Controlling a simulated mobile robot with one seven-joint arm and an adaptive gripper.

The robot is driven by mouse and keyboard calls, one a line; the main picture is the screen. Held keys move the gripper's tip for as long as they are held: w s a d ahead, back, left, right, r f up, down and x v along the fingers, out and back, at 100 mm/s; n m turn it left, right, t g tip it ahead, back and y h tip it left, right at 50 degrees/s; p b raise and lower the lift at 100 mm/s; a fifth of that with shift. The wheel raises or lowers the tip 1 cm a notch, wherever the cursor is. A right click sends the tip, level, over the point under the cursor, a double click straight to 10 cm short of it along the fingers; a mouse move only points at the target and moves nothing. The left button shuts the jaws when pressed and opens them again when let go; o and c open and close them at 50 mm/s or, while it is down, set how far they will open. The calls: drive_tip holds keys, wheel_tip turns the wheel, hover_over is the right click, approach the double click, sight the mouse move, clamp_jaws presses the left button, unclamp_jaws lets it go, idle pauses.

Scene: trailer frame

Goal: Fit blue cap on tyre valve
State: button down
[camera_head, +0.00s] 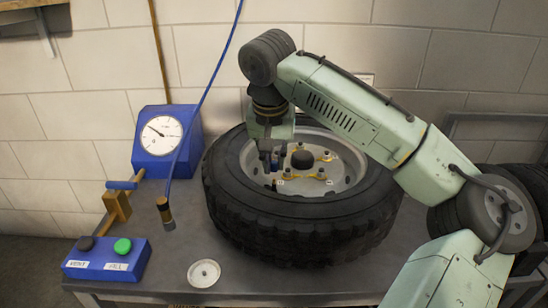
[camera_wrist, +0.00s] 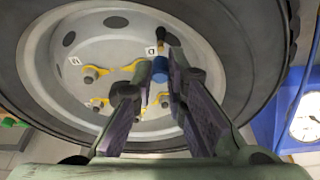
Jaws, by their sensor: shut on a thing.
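The tyre (camera_head: 305,225) lies flat on the bench with its grey wheel rim (camera_head: 345,165) facing up. My gripper (camera_head: 273,160) is above the left part of the rim. In the wrist view, my gripper (camera_wrist: 160,74) is shut on the blue cap (camera_wrist: 160,68), which sits between its fingertips. A thin brass stem with a dark end, which looks like the tyre valve (camera_wrist: 162,40), shows just beyond the cap. I cannot tell whether the cap touches it. In the head view, the fingers mostly hide the cap.
A white dish (camera_head: 204,273) stands on the bench (camera_head: 240,280) at the front. A blue box (camera_head: 106,258) with a dark and a green button is at the left. A gauge (camera_head: 164,136) stands behind. Nuts and yellow pointers (camera_wrist: 92,74) surround the hub.

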sight(273, 168)
drive_tip(key=shift+f, duration=0.15)
drive_tip(key=shift+f+b, duration=0.75)
drive_tip(key=shift+f, duration=0.75)
drive_tip(key=c, duration=1.5)
unclamp_jaws()
drive_tip(key=shift+c, duration=0.2)
drive_tip(key=shift+o, duration=0.4)
drive_tip(key=o, duration=0.4)
drive_tip(key=shift+a, duration=0.1)
